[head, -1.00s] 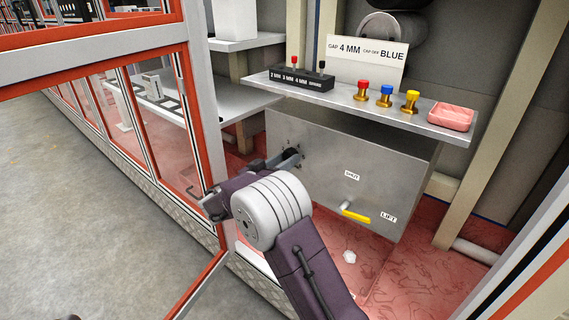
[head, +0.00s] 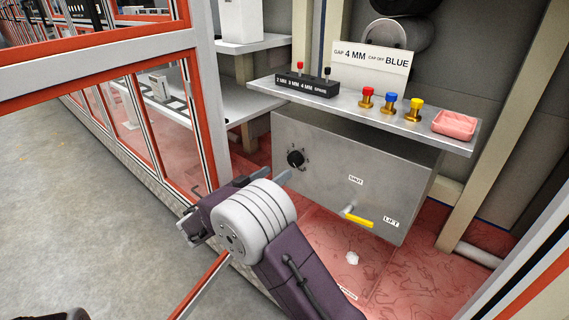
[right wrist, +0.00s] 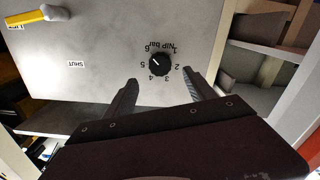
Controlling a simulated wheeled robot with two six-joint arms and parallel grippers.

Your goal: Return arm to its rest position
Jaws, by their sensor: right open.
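My right arm reaches in from the bottom of the head view. My right gripper (head: 284,178) is open and empty, in front of the steel box (head: 335,165) and apart from its black dial knob (head: 295,158). In the right wrist view the right gripper (right wrist: 160,78) has its two fingers spread below and beside the knob (right wrist: 159,64), with nothing between them. The knob's scale is marked "NIP bar", and its pointer lies near the 5 and 6 side. In the head view the second finger is mostly hidden by my wrist.
A shelf (head: 345,112) above the box holds a black gauge block (head: 305,87), red, blue and yellow capped brass pieces, and a pink tray (head: 454,124). A yellow lever (head: 358,221) sticks out below. The orange-edged guard frame (head: 196,120) stands close left of my arm.

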